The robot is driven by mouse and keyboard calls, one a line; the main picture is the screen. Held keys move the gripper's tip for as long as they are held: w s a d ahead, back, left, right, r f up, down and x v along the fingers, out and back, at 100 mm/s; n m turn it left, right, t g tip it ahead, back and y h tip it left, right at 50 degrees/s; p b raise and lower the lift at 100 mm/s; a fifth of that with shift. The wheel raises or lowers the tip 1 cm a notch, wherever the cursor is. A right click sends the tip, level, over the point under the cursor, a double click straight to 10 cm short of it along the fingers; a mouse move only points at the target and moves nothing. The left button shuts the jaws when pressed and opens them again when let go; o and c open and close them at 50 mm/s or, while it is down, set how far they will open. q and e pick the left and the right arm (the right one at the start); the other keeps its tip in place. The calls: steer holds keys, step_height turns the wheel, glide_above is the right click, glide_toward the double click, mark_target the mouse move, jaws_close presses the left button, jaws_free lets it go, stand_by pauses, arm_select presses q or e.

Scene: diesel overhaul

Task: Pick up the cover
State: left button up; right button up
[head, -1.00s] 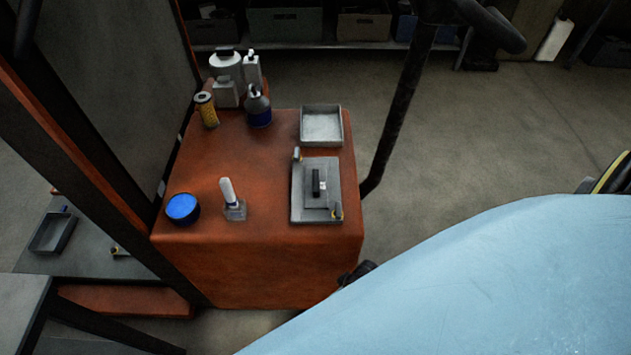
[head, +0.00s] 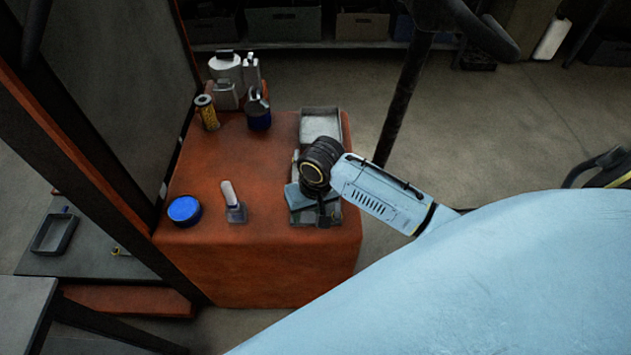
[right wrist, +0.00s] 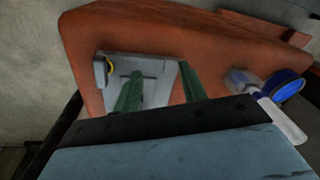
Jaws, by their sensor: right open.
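The cover appears to be the small grey plate (right wrist: 152,92) on a larger grey base (right wrist: 108,84) at the right of the orange-brown top. In the head view the right arm and hand hide most of it; only parts of the base (head: 335,213) show there. My right gripper (right wrist: 160,72) is over the plate, its two green fingers apart with nothing seen held between them. The left finger overlaps the dark handle area, so I cannot tell whether it touches. The left gripper is not in view.
A grey tray (head: 320,125) lies behind the base. Bottles (head: 258,110) and a yellow filter (head: 207,112) stand at the back left. A dark post (head: 405,100) rises beyond the right edge.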

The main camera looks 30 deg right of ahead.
steer(key=w+d+r+m+g+h, duration=0.1)
steer(key=w+d+r+m, duration=0.3)
steer(key=w+d+r, duration=0.5)
steer(key=shift+m, duration=0.3)
steer(key=f, duration=0.4)
steer(key=a+f, duration=0.1)
steer(key=f, duration=0.1)
steer(key=shift+s+a+f+b, duration=0.1)
steer(key=shift+s+f+b, duration=0.2)
steer(key=shift+f+b, duration=0.1)
steer(key=shift+a+f+b, duration=0.2)
steer(key=shift+f+b, duration=0.3)
steer(key=shift+f, duration=2.15)
steer(key=shift+c, duration=0.4)
steer(key=shift+r, duration=0.1)
jaws_close()
